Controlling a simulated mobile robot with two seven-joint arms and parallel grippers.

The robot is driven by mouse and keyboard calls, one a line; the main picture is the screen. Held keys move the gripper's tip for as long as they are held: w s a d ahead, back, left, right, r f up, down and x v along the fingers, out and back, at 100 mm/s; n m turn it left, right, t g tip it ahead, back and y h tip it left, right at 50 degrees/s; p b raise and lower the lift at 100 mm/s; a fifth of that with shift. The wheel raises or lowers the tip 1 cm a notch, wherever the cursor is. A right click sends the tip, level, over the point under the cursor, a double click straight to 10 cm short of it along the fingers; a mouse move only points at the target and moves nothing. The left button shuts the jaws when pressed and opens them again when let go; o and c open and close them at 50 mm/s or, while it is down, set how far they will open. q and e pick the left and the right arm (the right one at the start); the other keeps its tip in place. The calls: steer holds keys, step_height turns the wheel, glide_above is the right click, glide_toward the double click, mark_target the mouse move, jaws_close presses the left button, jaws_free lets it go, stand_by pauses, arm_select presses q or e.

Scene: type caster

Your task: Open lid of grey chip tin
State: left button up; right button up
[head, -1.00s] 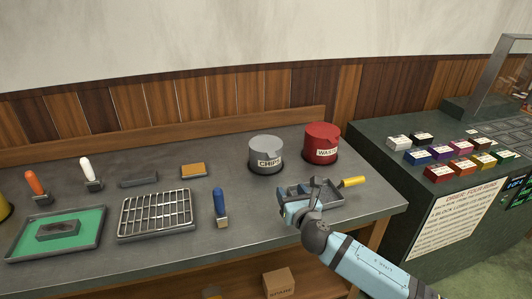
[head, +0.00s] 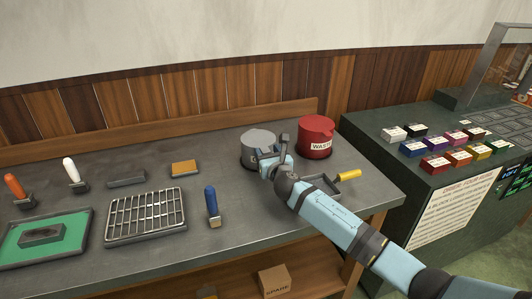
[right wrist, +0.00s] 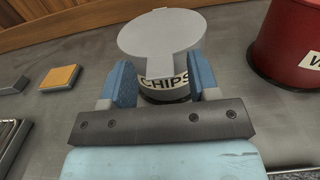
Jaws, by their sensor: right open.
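The grey chip tin (head: 257,139) stands on the workbench, left of the red waste tin. Its lid looks closed, and my right arm partly covers the tin in the head view. In the right wrist view the tin's grey lid (right wrist: 158,34) has a tab coming down over the front, above the CHIPS label (right wrist: 165,83). My right gripper (right wrist: 160,82) is open, with its blue fingers apart on either side of the tab and label. I cannot tell whether the fingers touch the tin. My left gripper is out of view.
The red waste tin (head: 316,136) stands close on the right. A tray with a yellow-handled tool (head: 348,175) lies under and beside my right forearm. A wire rack (head: 145,214), a blue-handled tool (head: 212,205) and an orange block (head: 184,168) are to the left.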

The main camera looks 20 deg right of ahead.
steer(key=shift+w, duration=0.75)
steer(key=shift+c, duration=1.1)
jaws_close()
steer(key=shift+r+p, duration=0.35)
steer(key=shift+r, duration=0.1)
